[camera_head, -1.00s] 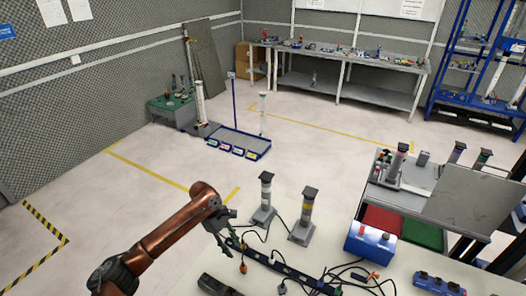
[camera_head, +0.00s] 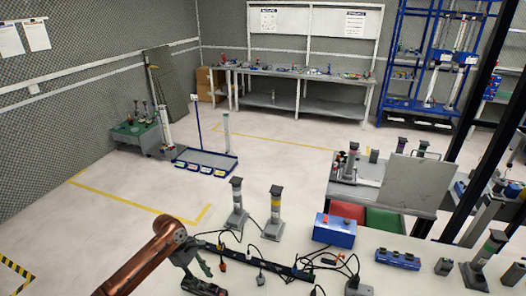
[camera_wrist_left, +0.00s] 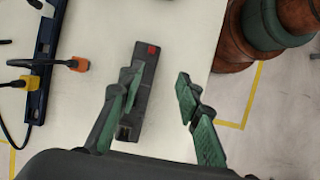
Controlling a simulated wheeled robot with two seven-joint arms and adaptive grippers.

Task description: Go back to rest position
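My left gripper (camera_head: 196,266) hangs over the near left part of the white table (camera_head: 392,243) at the end of a copper-coloured arm. In the left wrist view the green and black fingers (camera_wrist_left: 158,80) are spread wide with nothing between the tips. A dark grey hand-sized device with a red button (camera_wrist_left: 146,75) lies on the table below, and the left finger overlaps its edge in the picture. The device shows in the head view too (camera_head: 204,287), at the bottom edge. My right gripper is not in view.
A dark power strip (camera_head: 262,262) with cables lies beside the gripper. Two grey posts (camera_head: 236,208) (camera_head: 274,216) stand behind it. A blue box (camera_head: 335,231) is to the right. In the wrist view, the table edge (camera_wrist_left: 216,62) and floor lie to the right.

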